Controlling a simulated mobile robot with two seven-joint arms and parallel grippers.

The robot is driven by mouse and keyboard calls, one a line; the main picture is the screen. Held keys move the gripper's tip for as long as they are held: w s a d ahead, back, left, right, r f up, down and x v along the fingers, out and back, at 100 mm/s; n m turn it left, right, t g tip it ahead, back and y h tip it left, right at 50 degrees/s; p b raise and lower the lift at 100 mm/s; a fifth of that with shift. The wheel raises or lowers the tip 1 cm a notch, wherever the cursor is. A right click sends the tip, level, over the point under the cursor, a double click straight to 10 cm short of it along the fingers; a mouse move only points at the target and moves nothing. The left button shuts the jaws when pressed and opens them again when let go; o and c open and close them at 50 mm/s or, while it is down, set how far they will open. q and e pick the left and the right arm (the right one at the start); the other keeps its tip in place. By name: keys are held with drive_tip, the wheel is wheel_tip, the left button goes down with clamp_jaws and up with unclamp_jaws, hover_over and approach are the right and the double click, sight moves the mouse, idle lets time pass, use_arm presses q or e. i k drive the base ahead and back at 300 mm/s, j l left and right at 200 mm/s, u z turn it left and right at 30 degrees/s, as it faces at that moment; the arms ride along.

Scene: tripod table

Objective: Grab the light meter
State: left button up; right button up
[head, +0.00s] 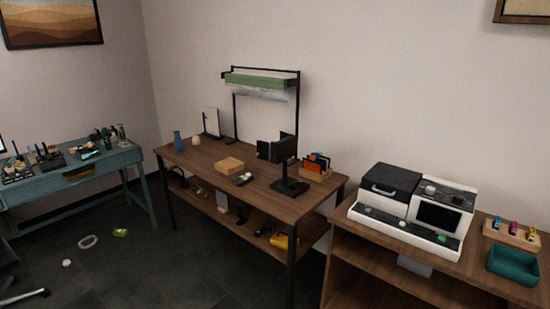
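Neither of my grippers shows in the head view.
A white and black machine (415,210) and a teal bin (514,264) stand on the right cabinet. A teal desk (75,170) with clutter is at left. Small items, including a green one (120,232), lie on the dark floor, which is otherwise largely clear before the table.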

sight(248, 178)
drive_tip(key=i+j+z, duration=0.25)
drive_tip(key=i+j, duration=0.4)
drive_tip(key=i, duration=0.3)
drive_tip(key=i+j+z, duration=0.25)
drive_tip(key=i+j, duration=0.6)
